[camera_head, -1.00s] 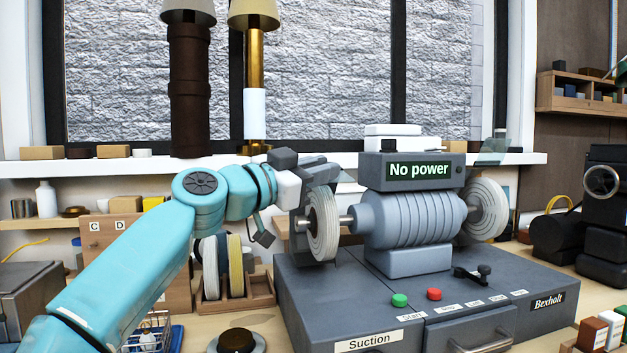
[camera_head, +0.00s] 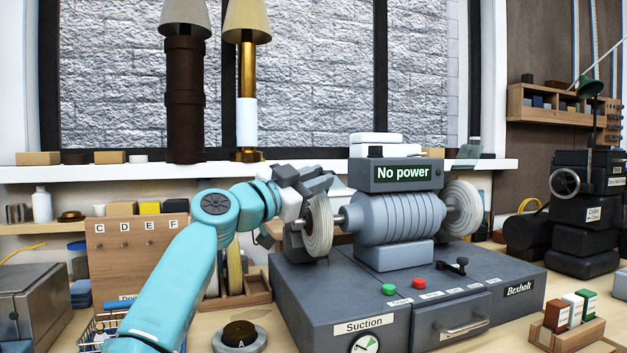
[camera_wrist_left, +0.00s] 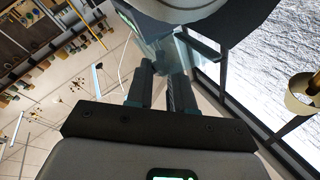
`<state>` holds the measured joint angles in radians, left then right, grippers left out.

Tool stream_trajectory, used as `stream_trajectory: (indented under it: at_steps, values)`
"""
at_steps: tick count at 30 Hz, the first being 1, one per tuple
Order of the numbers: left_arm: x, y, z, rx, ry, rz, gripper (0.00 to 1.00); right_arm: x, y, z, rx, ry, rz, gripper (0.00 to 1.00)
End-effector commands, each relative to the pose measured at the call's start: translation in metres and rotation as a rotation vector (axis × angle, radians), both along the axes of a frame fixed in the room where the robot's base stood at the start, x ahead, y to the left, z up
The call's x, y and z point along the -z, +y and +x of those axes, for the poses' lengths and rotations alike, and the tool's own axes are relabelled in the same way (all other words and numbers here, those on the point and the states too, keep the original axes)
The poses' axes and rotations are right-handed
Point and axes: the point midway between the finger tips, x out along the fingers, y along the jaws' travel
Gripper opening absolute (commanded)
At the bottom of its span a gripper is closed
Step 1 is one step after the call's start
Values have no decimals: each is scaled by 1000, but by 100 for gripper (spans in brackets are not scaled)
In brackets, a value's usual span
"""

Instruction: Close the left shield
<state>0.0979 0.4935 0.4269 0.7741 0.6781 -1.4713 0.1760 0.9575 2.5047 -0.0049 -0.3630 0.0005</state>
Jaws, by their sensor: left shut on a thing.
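The grey bench machine (camera_head: 393,217) has a wheel at each end and a display reading "No power". My left gripper (camera_head: 316,184) is at the top of its left wheel (camera_head: 319,226). In the left wrist view the fingers (camera_wrist_left: 161,88) are close together at the edge of a see-through panel, which looks like the left shield (camera_wrist_left: 158,52). The gripper is shut on it. In the head view my gripper hides most of this shield. The clear right shield (camera_head: 467,153) stands tilted above the right wheel (camera_head: 462,208). My right gripper is in neither view.
Green (camera_head: 389,289) and red (camera_head: 417,283) buttons and a small black lever (camera_head: 452,266) are on the machine's base. Two lamps stand on the sill behind.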

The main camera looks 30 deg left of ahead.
Motion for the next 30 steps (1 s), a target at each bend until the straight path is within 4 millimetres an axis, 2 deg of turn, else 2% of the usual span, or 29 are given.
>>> stream_trajectory:
  at_steps: [6,7,9,20,23,30]
  values:
    - [1,-1,-1,2,2,2,0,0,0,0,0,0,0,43]
    - [1,-1,-1,2,2,2,25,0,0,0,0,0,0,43]
    - [1,-1,-1,1,1,3,47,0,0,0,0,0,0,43]
    - [3,1,-8,-1,-2,0,47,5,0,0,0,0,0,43]
    - [9,5,-21,-2,-2,1,47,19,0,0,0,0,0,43]
    - [26,23,-78,-3,-2,1,47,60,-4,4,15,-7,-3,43]
